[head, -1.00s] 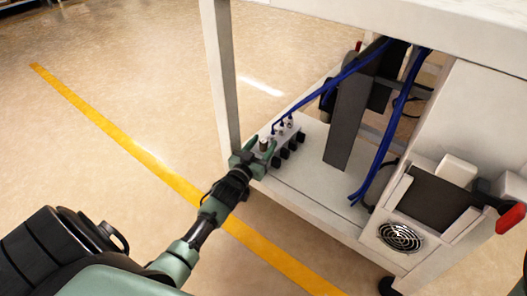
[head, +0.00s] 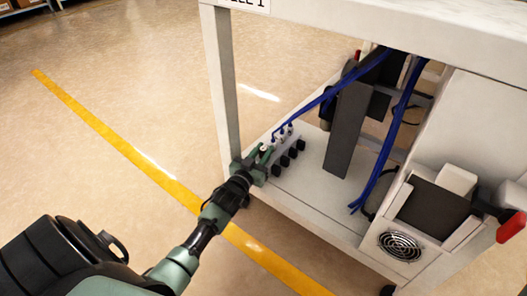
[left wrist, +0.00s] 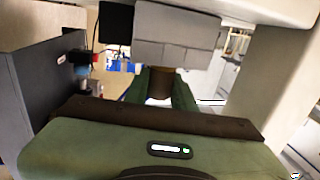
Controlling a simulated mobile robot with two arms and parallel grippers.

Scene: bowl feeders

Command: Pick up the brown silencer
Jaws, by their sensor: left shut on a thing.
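My left gripper (head: 262,157) reaches the manifold block on the lower shelf of the white bench. Its green fingers are shut on the brown silencer (left wrist: 161,82), which shows as a dark brown cylinder between them in the left wrist view. In the head view the fingers hide most of the silencer. I cannot tell whether it is still seated in the block. My right gripper is not in view.
The manifold block (head: 292,140) carries several black parts along its front and blue hoses (head: 325,97) at its top. A bench leg (head: 222,85) stands just left of my gripper. A dark upright plate (head: 346,130) stands to the right.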

